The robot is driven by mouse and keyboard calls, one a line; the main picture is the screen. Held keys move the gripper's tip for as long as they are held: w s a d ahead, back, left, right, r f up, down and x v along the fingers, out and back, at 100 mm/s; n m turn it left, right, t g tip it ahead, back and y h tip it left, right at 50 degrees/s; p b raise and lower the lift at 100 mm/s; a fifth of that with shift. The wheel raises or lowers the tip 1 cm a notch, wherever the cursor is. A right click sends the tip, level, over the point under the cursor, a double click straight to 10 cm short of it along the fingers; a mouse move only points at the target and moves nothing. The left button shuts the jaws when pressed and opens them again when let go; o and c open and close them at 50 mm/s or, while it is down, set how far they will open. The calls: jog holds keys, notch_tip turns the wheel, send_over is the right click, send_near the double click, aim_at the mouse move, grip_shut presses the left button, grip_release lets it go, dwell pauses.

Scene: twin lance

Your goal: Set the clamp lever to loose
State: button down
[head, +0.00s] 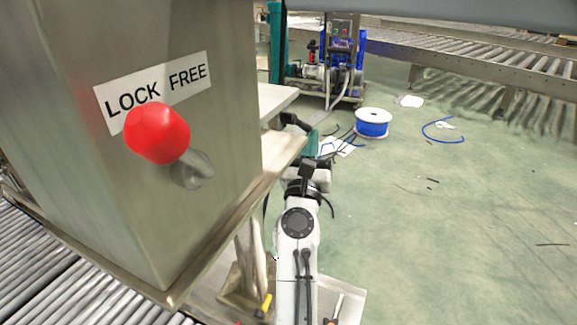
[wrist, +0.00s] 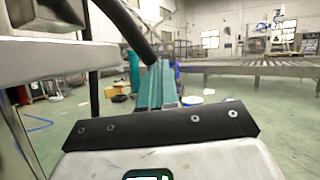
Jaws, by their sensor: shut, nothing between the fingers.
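The clamp lever has a red knob (head: 157,133) on a grey metal stem (head: 193,170), on the face of a steel housing (head: 200,230) at left in the head view. A white label (head: 160,88) above reads LOCK at left and FREE at right. The knob is under the word LOCK and covers the label's lower edge. My gripper (head: 314,142), with teal fingers, is to the right of the housing, beyond its corner and apart from the lever. In the wrist view its fingers (wrist: 156,86) are shut and empty. The lever does not show in the wrist view.
Steel ledges (head: 275,102) jut out right of the housing, close to my arm. A roller conveyor (head: 40,270) runs at lower left. A blue cable spool (head: 372,122) and loose cables are on the green floor. The floor at right is mostly clear.

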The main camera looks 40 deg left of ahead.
jog(key=shift+w+a+r, duration=0.25)
jog(key=shift+w+r, duration=0.45)
jog(key=shift+r, duration=0.05)
jog(key=shift+w+r+b, duration=0.15)
jog(key=shift+r+b, duration=0.05)
jog(key=shift+b, duration=0.35)
dwell(0.9)
jog(key=p+v, duration=0.3)
jog(key=v, duration=0.7)
jog(key=shift+s+d+f, duration=0.2)
jog(key=shift+s+f, duration=0.05)
jog(key=shift+f, duration=0.05)
